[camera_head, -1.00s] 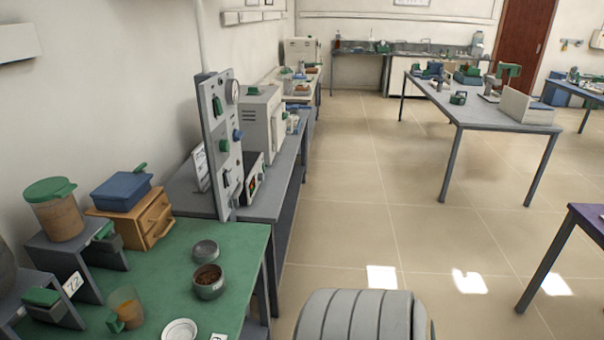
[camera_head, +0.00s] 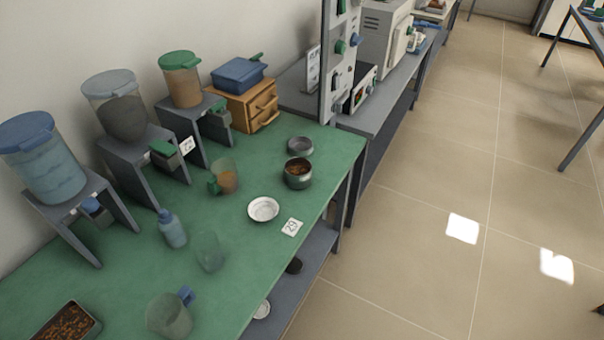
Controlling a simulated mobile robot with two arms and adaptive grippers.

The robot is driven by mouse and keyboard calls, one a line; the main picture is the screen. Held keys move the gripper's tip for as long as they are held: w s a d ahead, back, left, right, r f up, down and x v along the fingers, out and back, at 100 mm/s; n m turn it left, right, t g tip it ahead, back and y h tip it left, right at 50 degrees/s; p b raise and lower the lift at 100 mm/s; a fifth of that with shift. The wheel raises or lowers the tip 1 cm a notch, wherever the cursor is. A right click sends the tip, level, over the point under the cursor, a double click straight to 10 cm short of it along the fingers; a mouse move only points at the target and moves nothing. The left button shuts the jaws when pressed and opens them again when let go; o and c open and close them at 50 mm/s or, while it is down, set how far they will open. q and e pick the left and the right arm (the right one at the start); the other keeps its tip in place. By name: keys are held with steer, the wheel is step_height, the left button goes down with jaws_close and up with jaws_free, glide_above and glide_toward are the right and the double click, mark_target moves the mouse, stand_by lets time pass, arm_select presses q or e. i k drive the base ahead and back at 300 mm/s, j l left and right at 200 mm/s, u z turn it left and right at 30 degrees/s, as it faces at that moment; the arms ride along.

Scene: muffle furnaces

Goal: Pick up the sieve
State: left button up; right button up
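On the green table (camera_head: 115,262), a shallow round grey vessel (camera_head: 300,145) stands near the far right corner. Just in front of it is a deeper round grey vessel (camera_head: 298,174) with brown grainy contents. Either could be the sieve; I cannot tell whether they have a mesh. They stand upright, close together. Neither of my grippers shows in this view.
A white dish (camera_head: 263,209) and number card (camera_head: 291,227) lie near the table's right edge. A beaker (camera_head: 224,177), bottle (camera_head: 172,228) and jug (camera_head: 170,315) stand on the green top. Dispensers (camera_head: 123,112) line the wall. Floor at right is clear.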

mark_target(297, 169)
steer(key=u, duration=0.45)
steer(key=i+l+u, duration=0.1)
steer(key=l+u, duration=0.25)
steer(key=i+l+u, duration=0.1)
steer(key=l+u, duration=0.65)
steer(key=i+j, duration=0.05)
steer(key=j, duration=0.05)
